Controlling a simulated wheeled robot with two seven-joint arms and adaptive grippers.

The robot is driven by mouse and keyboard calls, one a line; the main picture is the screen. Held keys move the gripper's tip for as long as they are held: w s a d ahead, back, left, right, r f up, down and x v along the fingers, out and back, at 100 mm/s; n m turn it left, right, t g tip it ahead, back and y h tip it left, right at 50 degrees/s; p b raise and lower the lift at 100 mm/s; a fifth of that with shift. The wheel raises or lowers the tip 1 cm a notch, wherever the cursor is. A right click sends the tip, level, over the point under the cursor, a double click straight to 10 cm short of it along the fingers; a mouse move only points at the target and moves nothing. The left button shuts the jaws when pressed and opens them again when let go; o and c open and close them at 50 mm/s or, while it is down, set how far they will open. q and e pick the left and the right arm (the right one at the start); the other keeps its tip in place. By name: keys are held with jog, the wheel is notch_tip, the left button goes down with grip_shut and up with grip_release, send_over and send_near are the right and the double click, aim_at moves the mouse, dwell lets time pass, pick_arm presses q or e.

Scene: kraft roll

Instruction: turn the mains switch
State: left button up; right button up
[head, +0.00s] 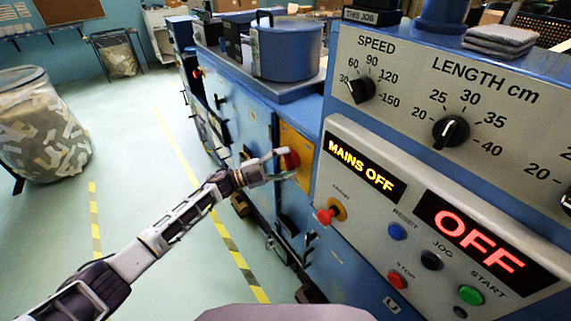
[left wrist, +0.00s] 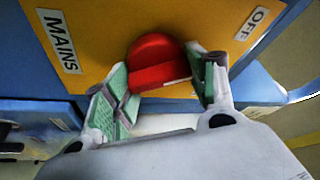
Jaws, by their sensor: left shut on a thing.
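The red mains switch (head: 291,160) sits on a yellow plate (head: 297,143) on the blue machine's side. In the left wrist view the red knob (left wrist: 156,62) is between the two green-padded fingers of my left gripper (left wrist: 165,88). The gripper is shut on the knob. Labels "MAINS" (left wrist: 58,41) and "OFF" (left wrist: 252,23) show on the plate. In the head view my left gripper (head: 284,164) reaches the switch from the left. A lit display (head: 366,169) reads "MAINS OFF". My right gripper is not in view.
The control panel has a second display (head: 474,236) reading "OFF", a red-knobbed lever (head: 326,216), several buttons and dials such as the speed dial (head: 361,90). A bin of scraps (head: 40,125) stands at left. The floor between is clear, with striped yellow lines.

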pick_arm(q)
jog(key=shift+n+t+h, duration=0.3)
jog(key=shift+n+t, duration=0.5)
jog(key=shift+n, duration=1.1)
jog(key=o, duration=1)
jog(key=shift+v, duration=6.05)
